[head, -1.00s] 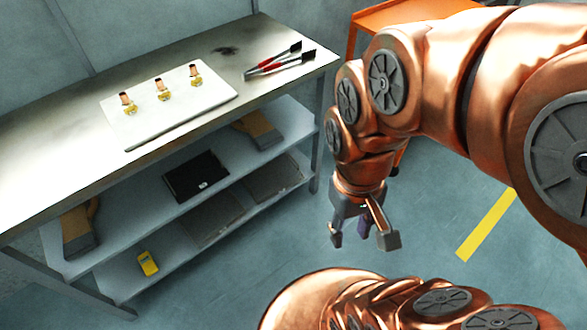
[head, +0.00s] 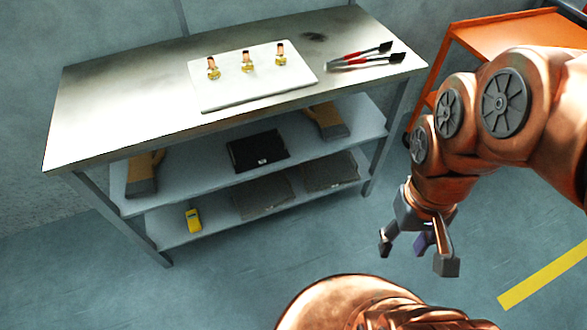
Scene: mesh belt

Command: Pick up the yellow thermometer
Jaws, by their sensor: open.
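A small yellow thermometer (head: 193,221) with a dark patch on its upper part lies on the lowest shelf (head: 215,232) of the metal workbench, near the shelf's left front part. My gripper (head: 420,262) is open and empty. It hangs fingers down over the floor, to the right of the bench and well apart from the thermometer.
The bench top (head: 120,110) carries a white board (head: 255,90) with three small brass-and-copper fittings, and red-handled brushes (head: 360,57). The middle shelf (head: 200,175) above the thermometer holds gloves (head: 143,176) and a black case (head: 258,151). An orange cart (head: 500,40) stands at right. Floor before the bench is clear.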

